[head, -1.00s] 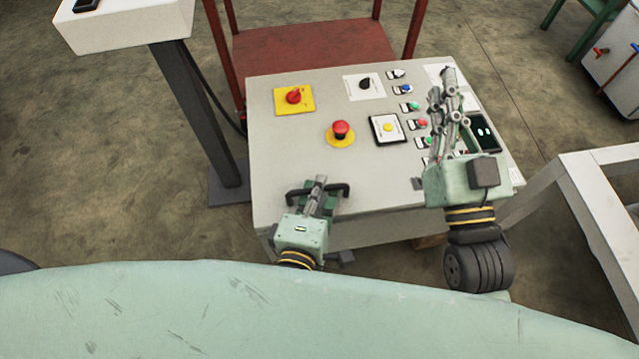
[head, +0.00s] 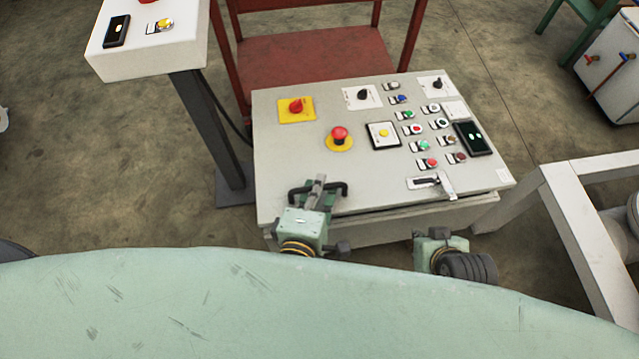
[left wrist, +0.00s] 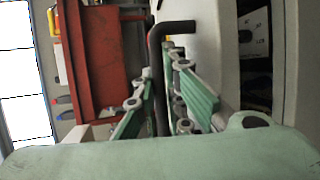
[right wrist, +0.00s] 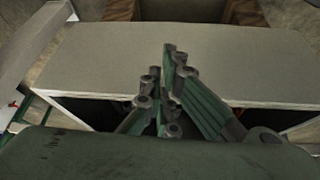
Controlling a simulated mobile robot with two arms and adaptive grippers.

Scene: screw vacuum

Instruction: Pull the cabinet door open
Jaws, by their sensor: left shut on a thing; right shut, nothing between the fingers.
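The grey cabinet door (head: 300,150) faces up at me, covered with knobs and buttons. A black bar handle (head: 338,189) sits at its lower left. My left gripper (head: 318,186) is shut on this handle. In the left wrist view, the black bar (left wrist: 176,27) runs between the fingers (left wrist: 157,75). A lever latch (head: 440,185) is at the door's lower right. A dark gap shows along the door's near edge (head: 400,208). My right gripper (right wrist: 170,60) is shut and empty, low by the cabinet's near right side. Its fingers are hidden in the head view.
A red frame table (head: 300,62) stands behind the cabinet. A white box on a post (head: 185,45) is at upper left. A white frame (head: 575,215) stands close on the right. Open floor (head: 490,40) shows at upper right.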

